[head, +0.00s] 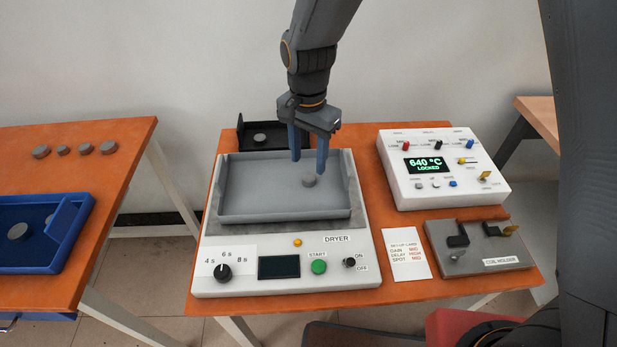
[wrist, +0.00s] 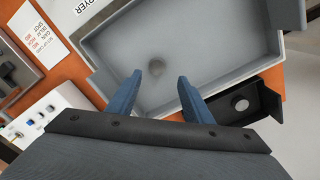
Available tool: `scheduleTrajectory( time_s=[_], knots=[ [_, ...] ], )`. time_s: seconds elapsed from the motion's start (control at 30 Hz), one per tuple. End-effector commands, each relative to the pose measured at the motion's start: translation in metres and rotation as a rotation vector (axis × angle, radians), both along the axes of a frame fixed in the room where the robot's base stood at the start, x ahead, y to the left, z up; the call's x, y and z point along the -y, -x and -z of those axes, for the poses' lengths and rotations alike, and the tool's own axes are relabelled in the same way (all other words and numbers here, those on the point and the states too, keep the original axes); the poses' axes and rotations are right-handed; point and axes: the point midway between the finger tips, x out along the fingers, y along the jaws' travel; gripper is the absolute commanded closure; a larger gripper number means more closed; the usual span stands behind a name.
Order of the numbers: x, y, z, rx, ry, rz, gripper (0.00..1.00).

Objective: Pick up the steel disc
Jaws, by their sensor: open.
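Another disc (head: 260,138) sits in a black holder behind the dryer, also seen in the wrist view (wrist: 240,104).
Tray walls surround my fingers. A white control box (head: 440,190) reading 640 °C LOCKED and a grey coil holder (head: 470,262) stand at right. The left table has several discs (head: 85,149) and a blue tray (head: 60,262) holding a disc (head: 18,231).

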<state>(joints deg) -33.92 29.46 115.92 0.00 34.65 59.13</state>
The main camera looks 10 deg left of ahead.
Motion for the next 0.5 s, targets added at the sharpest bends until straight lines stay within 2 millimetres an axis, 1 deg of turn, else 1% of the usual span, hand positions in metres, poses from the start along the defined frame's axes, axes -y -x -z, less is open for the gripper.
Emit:
scheduleTrajectory(
  time_s=[0.17,0.3,0.4,0.5],
  knots=[
    [0.004,0.009,0.024,-0.004,0.002,-0.001,0.54],
    [0.003,0.009,0.040,-0.001,0.000,-0.002,0.54],
    [0.003,0.009,0.046,-0.001,0.000,-0.002,0.54],
    [0.003,0.009,0.047,0.000,0.000,-0.003,0.54]
  ],
)
